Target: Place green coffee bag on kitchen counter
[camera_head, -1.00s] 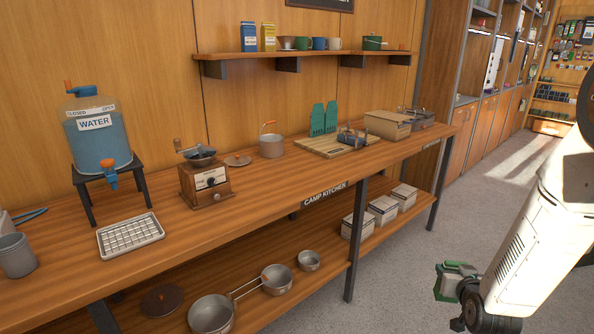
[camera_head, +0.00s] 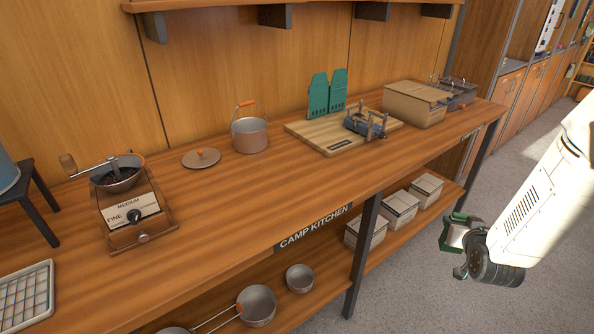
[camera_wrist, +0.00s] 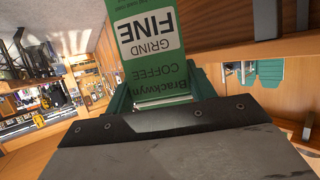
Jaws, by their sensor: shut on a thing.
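The green coffee bag (camera_wrist: 150,45) fills the top middle of the wrist view, its label reading "GRIND FINE" and "COFFEE" upside down. My gripper (camera_head: 459,234) is shut on it; in the head view only a small green part shows at the jaws. The gripper is off the counter's front side, above the grey floor at the right. The kitchen counter (camera_head: 235,215) is a long wooden top with a "CAMP KITCHEN" label on its front edge. The bag is apart from the counter.
On the counter stand a coffee grinder (camera_head: 133,208), a lid (camera_head: 201,159), a pot (camera_head: 250,134), a board (camera_head: 318,137) with green panels and a small stove, and a cardboard box (camera_head: 414,104). Bare wood lies along the front. A wall shelf (camera_head: 290,6) hangs above.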

